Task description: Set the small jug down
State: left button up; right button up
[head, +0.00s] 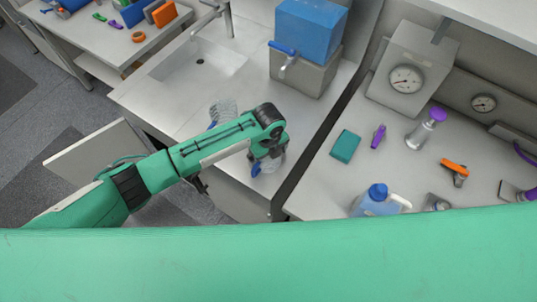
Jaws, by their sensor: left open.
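A small clear jug (272,164) with a blue handle stands on the light counter (235,180) near its front right corner, partly hidden by my left wrist. My left gripper (262,156) is right at this jug, pointing down, with its jaws open. I cannot tell whether the fingers touch the jug. A second clear jug (223,110) with some blue on it stands farther back on the counter, partly hidden behind my left forearm. My right gripper is not in view.
A sink (200,62) with a tap is behind. A blue tank (310,30) with a spigot stands back right. Past a dark gap, the right bench holds a blue-capped bottle (377,198), a teal block (345,145) and a gauge box (405,80). An open cabinet door (90,160) is at left.

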pick_arm(q)
notch_tip(320, 180, up, 12)
jog(key=b, duration=0.3)
jog(key=shift+r, duration=0.2)
jog(key=shift+f, duration=0.1)
